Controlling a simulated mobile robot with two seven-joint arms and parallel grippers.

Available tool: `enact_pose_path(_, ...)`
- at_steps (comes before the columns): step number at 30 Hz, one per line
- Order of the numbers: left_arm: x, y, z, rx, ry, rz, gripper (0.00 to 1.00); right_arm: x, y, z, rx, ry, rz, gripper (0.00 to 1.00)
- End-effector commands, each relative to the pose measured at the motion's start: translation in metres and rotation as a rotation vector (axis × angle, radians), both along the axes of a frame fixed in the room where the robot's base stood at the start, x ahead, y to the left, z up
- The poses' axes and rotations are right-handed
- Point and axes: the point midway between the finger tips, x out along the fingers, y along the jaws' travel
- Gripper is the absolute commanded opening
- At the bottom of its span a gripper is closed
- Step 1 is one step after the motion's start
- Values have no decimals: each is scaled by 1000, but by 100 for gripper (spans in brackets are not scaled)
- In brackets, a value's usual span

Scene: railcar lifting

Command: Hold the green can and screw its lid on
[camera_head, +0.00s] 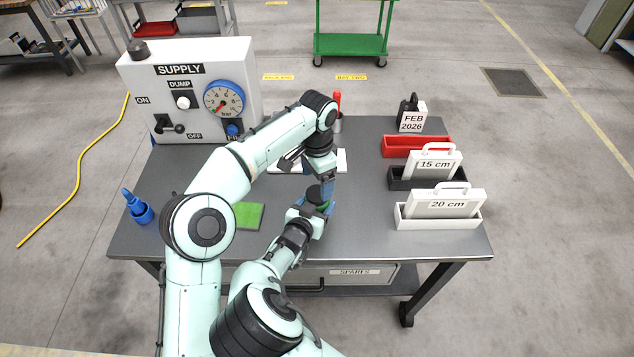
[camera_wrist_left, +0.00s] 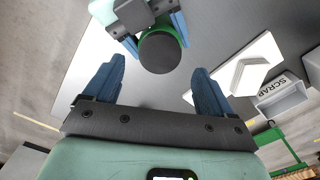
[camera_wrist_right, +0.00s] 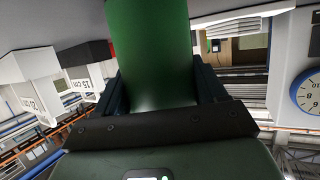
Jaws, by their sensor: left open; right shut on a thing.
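The green can (camera_head: 323,207) stands over the middle of the grey table, partly hidden by my grippers. My right gripper (camera_head: 311,216) is shut around its side; the can's green wall (camera_wrist_right: 152,60) fills the middle of the right wrist view. A round black lid (camera_head: 314,193) is on top of the can, and it shows as a dark disc (camera_wrist_left: 160,53) in the left wrist view. I cannot tell how far it is threaded. My left gripper (camera_head: 326,188) is open above the can, and the lid lies beyond its fingertips (camera_wrist_left: 158,78), between their lines.
A supply panel (camera_head: 190,85) stands at the back left. A blue bottle (camera_head: 137,206) and a green pad (camera_head: 248,215) are at the left. Labelled bins, including a white one (camera_head: 440,222), line the right side. A white block (camera_head: 340,160) lies behind my left gripper.

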Motion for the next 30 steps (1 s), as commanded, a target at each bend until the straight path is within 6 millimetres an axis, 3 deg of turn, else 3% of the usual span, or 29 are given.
enact_pose_path(8,0,0,1,0,0,14,82,0,0,1,0,-2,0,0)
enact_pose_path(21,0,-1,30,0,-1,555,82,0,0,1,0,-2,0,0)
enact_pose_path(30,0,0,34,1,1,648,82,0,0,1,0,-2,0,0)
